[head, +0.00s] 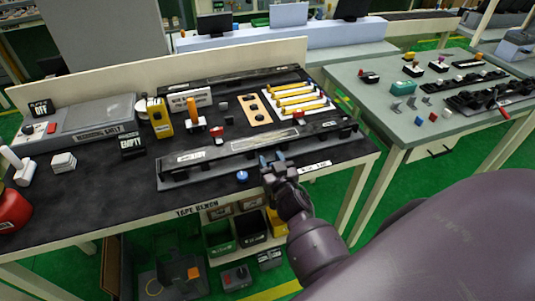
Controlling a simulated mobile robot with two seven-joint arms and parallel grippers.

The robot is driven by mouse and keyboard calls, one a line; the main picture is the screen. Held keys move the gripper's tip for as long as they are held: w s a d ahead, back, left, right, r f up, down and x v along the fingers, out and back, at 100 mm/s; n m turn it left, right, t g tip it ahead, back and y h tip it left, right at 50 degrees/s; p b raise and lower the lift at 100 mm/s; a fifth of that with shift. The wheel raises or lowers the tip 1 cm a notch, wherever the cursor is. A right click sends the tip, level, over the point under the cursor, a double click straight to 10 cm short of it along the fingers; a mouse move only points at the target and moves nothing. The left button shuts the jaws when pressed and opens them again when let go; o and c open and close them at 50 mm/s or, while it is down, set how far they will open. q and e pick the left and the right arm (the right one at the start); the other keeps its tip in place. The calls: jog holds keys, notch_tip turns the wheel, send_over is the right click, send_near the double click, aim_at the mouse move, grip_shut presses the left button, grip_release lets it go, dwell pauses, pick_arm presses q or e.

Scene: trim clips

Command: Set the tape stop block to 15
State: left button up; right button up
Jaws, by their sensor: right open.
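A long dark rail (240,154) with a white label lies along the front of the tape bench (110,190). A small red-and-white piece (217,138) stands at its back side; I cannot tell whether it is the stop block. A round blue piece (242,176) sits by the rail's front edge. The scale numbers are too small to read, so the 15 mark cannot be made out. My right gripper (272,158) is open, at the front side of the rail, right of the blue piece. I cannot tell whether it touches the rail. My left gripper is out of view.
A yellow device (159,118), an orange-handled tool (195,119) and a wooden plate (254,110) stand behind the rail. Yellow bars (297,95) lie at the back right. The bench's front left is mostly clear. A second table (400,120) stands to the right.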

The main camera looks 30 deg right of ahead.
jog(key=shift+w, duration=0.2)
jog(key=shift+c, duration=1.3)
grip_shut()
jog(key=shift+d, duration=0.1)
